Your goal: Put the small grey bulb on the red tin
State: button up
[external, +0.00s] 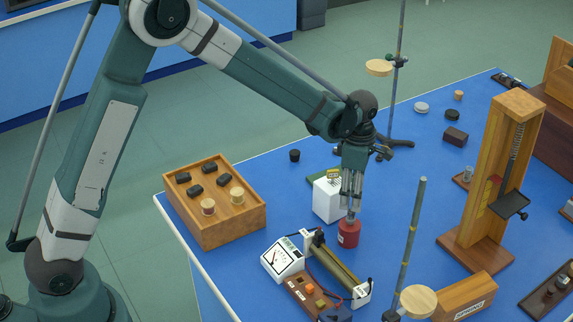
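The red tin (348,234) stands on the blue bench top, in front of a white box. My gripper (350,208) points straight down directly over the tin, with its fingertips at or just above the tin's top. The fingers look close together, but they are too small here to tell whether they are shut or hold anything. I cannot make out the small grey bulb; it may be hidden at the fingertips. I cannot tell whether anything rests on the tin.
The white box (327,200) stands close behind my gripper. A meter (283,260) and a coil apparatus (338,268) lie in front. A wooden tray (232,226) is left. A rod stand (409,245) and a tall wooden frame (500,170) are right.

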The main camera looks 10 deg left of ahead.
jog(key=shift+r, duration=2.65)
jog(key=shift+a, duration=0.1)
jog(key=a+r+m+t, duration=0.1)
jog(key=a+r+m, duration=0.2)
jog(key=a+r, duration=0.55)
jog(key=a+r+m+t+h, duration=0.1)
jog(key=a+r+m, duration=0.15)
jog(key=a, duration=1.05)
jog(key=a+r+m+t, duration=0.1)
jog(key=a+r+m, duration=0.1)
jog(key=a+r, duration=0.7)
jog(key=s+a+m+t, duration=0.1)
jog(key=s+a+m, duration=0.2)
jog(key=a, duration=0.6)
jog(key=s+a+f+m+t, duration=0.1)
jog(key=s+a+m, duration=0.2)
jog(key=s+a, duration=0.5)
jog(key=s+a+m+t+y, duration=0.1)
jog(key=s+a+m+t, duration=0.1)
jog(key=s+a, duration=0.4)
jog(key=a+m, duration=0.1)
jog(key=a, duration=0.3)
jog(key=shift+s+a+f, duration=0.2)
jog(key=shift+a+f, duration=0.1)
jog(key=shift+f, duration=0.05)
